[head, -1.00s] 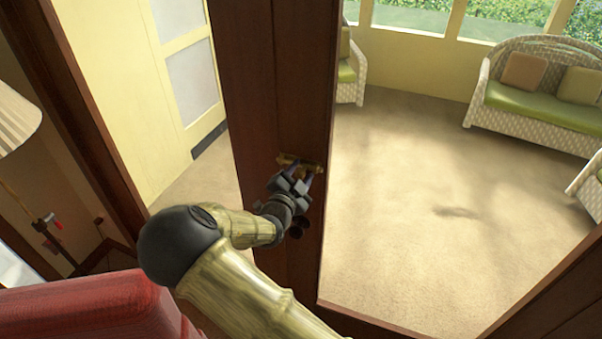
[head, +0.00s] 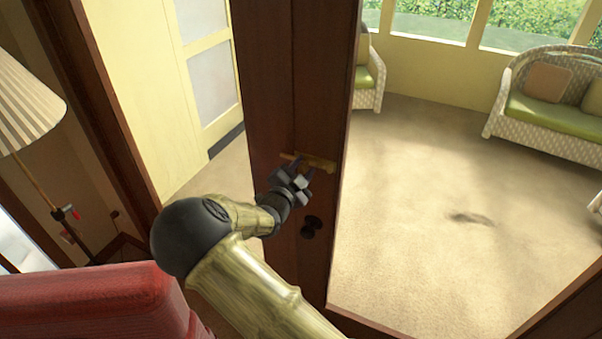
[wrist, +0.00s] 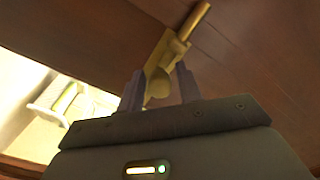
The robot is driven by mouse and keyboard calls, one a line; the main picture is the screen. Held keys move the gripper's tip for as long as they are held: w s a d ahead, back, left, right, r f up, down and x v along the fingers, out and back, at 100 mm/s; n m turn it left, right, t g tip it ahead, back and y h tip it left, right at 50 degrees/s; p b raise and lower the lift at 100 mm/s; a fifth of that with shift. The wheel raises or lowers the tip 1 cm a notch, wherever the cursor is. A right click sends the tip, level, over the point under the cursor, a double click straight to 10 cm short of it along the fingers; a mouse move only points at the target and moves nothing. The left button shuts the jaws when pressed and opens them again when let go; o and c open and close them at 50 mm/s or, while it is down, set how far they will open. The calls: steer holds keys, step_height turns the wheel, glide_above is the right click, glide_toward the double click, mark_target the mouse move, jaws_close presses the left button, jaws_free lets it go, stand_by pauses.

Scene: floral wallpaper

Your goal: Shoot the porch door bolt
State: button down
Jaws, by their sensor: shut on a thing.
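The bolt (head: 322,165) is a small brass fitting on the dark brown door (head: 268,75), mounted crosswise near the door's right edge in the head view. In the wrist view, the bolt (wrist: 174,47) shows its rounded knob between my fingers and a rod running to the upper right. My gripper (head: 299,176) is shut on the knob, and it also shows in the wrist view (wrist: 159,88). The fingers hide part of the bolt in the head view. The far end of the rod and any socket are not clear.
A dark round doorknob (head: 311,227) sits below the bolt. The door stands ajar, with open carpet (head: 430,260) to its right. A wicker sofa (head: 550,110) stands beyond. A pleated lamp (head: 28,105) and red furniture (head: 95,305) are at left.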

steer(key=shift+a, duration=0.2)
steer(key=c, duration=1.3)
jaws_free()
steer(key=shift+o, duration=0.5)
steer(key=shift+w+a, duration=0.1)
steer(key=shift+a, duration=0.05)
steer(key=b+v, duration=0.4)
steer(key=v, duration=1.3)
steer(key=shift+s+b, duration=0.25)
steer(key=shift+b, duration=0.15)
steer(key=shift+w, duration=0.15)
